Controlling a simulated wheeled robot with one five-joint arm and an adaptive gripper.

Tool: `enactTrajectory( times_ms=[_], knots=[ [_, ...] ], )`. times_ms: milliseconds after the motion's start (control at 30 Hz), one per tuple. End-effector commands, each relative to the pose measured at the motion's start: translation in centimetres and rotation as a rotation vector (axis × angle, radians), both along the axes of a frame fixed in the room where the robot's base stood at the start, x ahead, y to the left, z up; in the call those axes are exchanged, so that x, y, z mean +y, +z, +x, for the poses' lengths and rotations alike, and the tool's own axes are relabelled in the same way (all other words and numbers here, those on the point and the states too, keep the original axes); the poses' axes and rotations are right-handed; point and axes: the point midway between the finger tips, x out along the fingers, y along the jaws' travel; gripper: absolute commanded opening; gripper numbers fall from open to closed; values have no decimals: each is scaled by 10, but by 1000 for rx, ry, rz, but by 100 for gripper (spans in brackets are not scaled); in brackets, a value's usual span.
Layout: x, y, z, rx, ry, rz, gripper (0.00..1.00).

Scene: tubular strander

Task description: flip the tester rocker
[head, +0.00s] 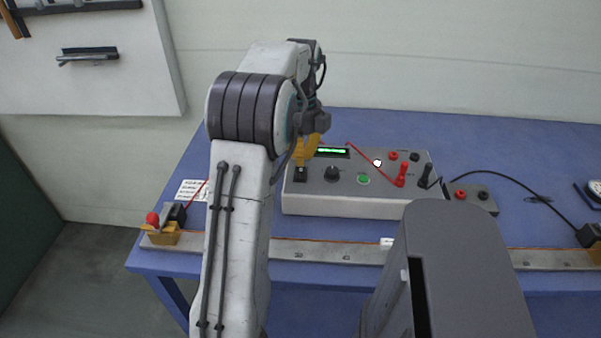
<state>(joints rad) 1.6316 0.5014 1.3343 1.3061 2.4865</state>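The tester (335,203) is a light grey box on the blue table, with a lit green display (332,152) at its back. A small black part that looks like the rocker (300,175) sits at the left of its top panel. My gripper (303,160) has yellow fingers and points down just above this black part. The fingertips overlap it in the picture, so I cannot tell whether they touch. My arm hides part of the gripper, and the finger gap does not show.
A black knob (332,173), a green button (363,180) and red and black plugs with leads (401,174) are on the panel. A long metal bar (330,252) with clamps runs along the table front. Clear table (500,150) lies at the back right.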

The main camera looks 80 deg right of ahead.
Motion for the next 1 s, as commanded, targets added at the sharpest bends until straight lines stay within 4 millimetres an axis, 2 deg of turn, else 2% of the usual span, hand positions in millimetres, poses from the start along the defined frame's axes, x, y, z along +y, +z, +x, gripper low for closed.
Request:
enactTrajectory(
  times_ms=[1000],
  knots=[
    [0, -14, 0, 0, 0, 0, 0]
  ],
)
